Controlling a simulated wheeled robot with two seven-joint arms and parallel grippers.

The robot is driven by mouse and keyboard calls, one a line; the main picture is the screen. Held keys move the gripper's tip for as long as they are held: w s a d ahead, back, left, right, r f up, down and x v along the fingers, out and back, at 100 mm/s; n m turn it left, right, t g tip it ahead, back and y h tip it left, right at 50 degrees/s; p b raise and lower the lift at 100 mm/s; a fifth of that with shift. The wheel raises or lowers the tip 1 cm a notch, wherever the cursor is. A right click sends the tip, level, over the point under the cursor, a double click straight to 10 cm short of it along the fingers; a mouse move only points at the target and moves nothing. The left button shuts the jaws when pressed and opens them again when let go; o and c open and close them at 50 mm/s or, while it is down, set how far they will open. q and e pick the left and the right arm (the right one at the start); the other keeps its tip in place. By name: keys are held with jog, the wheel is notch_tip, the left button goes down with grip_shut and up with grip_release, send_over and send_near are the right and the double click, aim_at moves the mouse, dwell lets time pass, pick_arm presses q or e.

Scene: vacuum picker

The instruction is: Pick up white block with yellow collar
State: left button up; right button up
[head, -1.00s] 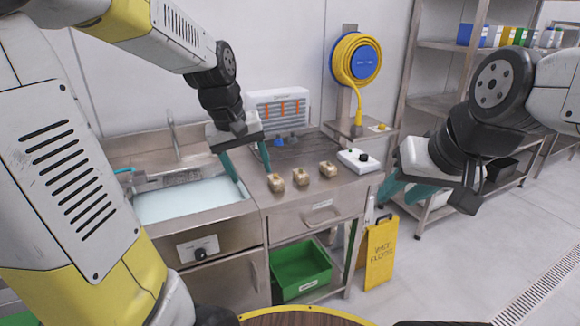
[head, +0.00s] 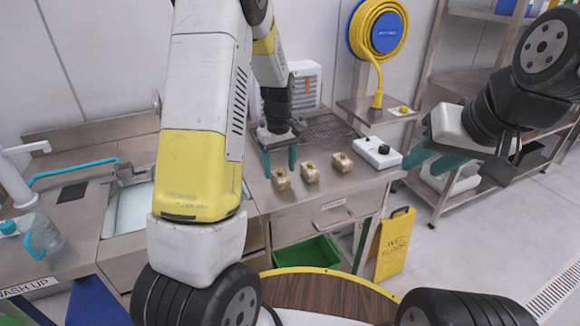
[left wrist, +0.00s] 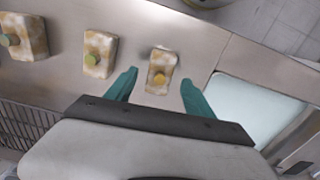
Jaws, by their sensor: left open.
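Three mottled white-and-tan blocks stand in a row on the steel counter: a left one (head: 281,181), a middle one (head: 310,172) and a right one (head: 342,162). My left gripper (head: 279,163) is open above the left block, its teal fingers pointing down. The other two blocks (left wrist: 99,54) (left wrist: 26,38) show greenish-yellow round parts. No collar is clearly distinguishable. My right gripper (head: 432,163) is open and empty, off to the right.
A sink basin (head: 128,208) lies left of the blocks. A white box with a black knob (head: 378,152) stands to their right, and a wire rack (head: 326,127) lies behind. A green bin (head: 306,256) is below. A yellow floor sign (head: 394,245) stands at right.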

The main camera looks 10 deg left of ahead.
aim_at(280, 172)
pick_arm(q)
notch_tip(280, 172, down, 4)
jog(key=shift+r, duration=0.25)
jog(key=shift+c, duration=0.2)
grip_shut()
jog(key=shift+r, duration=0.15)
